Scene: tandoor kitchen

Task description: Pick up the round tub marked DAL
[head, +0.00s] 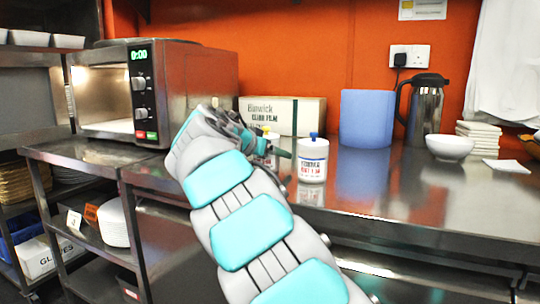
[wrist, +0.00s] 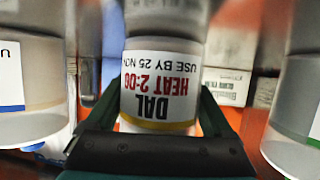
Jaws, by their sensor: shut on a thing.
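The round tub marked DAL (wrist: 160,65) appears upside down in the wrist view, white with a label reading DAL, HEAT 2:00 and a yellow band at the picture's bottom. My gripper (wrist: 160,100) has a dark green finger on each side of it and is shut on it. In the head view my gripper (head: 268,143) is over the steel counter, left of a blue-lidded tub. The DAL tub is mostly hidden there behind my gripper. I cannot tell whether it touches the counter.
The white blue-lidded tub (head: 313,160) stands close on the right. A cling film box (head: 305,112), blue container (head: 366,118), steel jug (head: 426,108) and white bowl (head: 449,147) stand farther back or right. A microwave (head: 165,90) is left. The counter's front right is clear.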

